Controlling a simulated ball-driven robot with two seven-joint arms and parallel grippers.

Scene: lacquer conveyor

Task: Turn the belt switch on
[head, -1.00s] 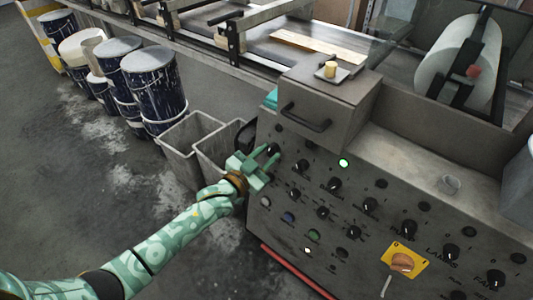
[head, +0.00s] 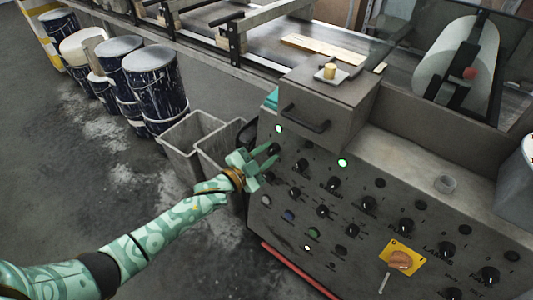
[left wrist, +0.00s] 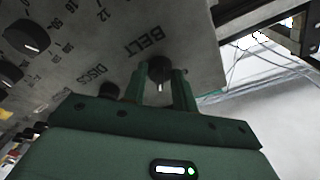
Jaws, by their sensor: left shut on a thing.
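The belt switch is a dark round knob marked BELT (left wrist: 159,69) at the upper left of the grey control panel (head: 375,225). In the left wrist view it sits between my fingertips. My left gripper (head: 267,159), green, is shut on this knob; its fingers hide part of it. A small lamp (head: 278,129) just above the knob glows green. My right gripper is not in view.
Several other knobs, such as one marked DISCS (left wrist: 109,90), sit close by. A grey drawer box (head: 325,105) juts out above. Grey bins (head: 185,145) and dark drums (head: 153,80) stand left. A wooden board (head: 320,47) lies on the conveyor behind.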

